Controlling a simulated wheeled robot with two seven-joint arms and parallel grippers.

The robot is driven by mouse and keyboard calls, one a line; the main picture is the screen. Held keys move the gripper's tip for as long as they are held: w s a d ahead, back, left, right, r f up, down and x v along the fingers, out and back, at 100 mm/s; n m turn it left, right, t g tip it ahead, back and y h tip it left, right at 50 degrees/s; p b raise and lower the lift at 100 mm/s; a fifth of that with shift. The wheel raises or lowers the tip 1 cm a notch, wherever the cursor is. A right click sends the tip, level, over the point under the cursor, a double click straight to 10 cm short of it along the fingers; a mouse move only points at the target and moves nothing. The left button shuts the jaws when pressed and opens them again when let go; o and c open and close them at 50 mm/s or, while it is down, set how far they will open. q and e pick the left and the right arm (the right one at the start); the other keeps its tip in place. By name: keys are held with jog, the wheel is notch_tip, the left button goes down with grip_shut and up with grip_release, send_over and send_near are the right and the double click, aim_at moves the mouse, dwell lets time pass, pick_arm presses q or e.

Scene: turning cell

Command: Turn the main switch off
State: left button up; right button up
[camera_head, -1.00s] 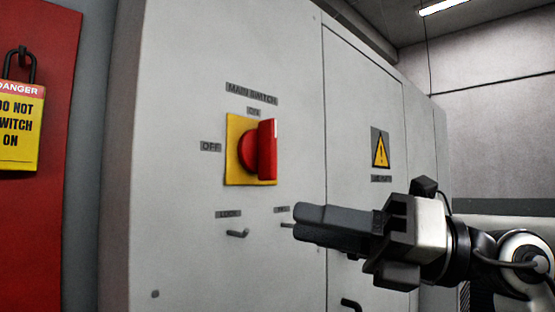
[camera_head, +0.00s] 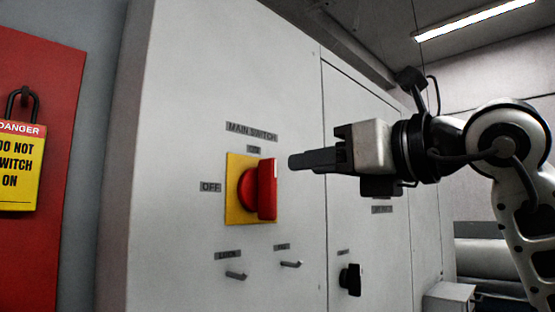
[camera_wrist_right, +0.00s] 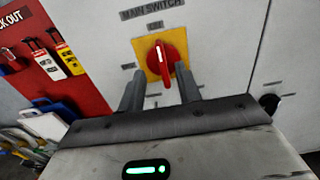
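The main switch is a red rotary knob with a bar handle (camera_head: 267,190) on a yellow plate (camera_head: 237,212), mounted on a grey cabinet. The handle stands upright, its white-marked end toward the ON label (camera_head: 254,150); the OFF label (camera_head: 210,187) is at the left. My right gripper (camera_head: 292,162) is just right of the handle's upper part and points at the cabinet. In the right wrist view its two fingers (camera_wrist_right: 160,82) are spread and empty, with the red handle (camera_wrist_right: 165,75) showing ahead between them, apparently not touched. My left gripper is not in view.
Below the switch are two small hooks (camera_head: 236,275) with labels. A red lockout board (camera_head: 40,100) with a padlock and yellow danger tag (camera_head: 20,172) is at the left.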

aim_at(276, 170)
jog(key=p+x, duration=0.2)
jog(key=x, duration=0.5)
jog(key=shift+w+a+f, duration=0.1)
jog(key=shift+w+a, duration=0.15)
grip_shut()
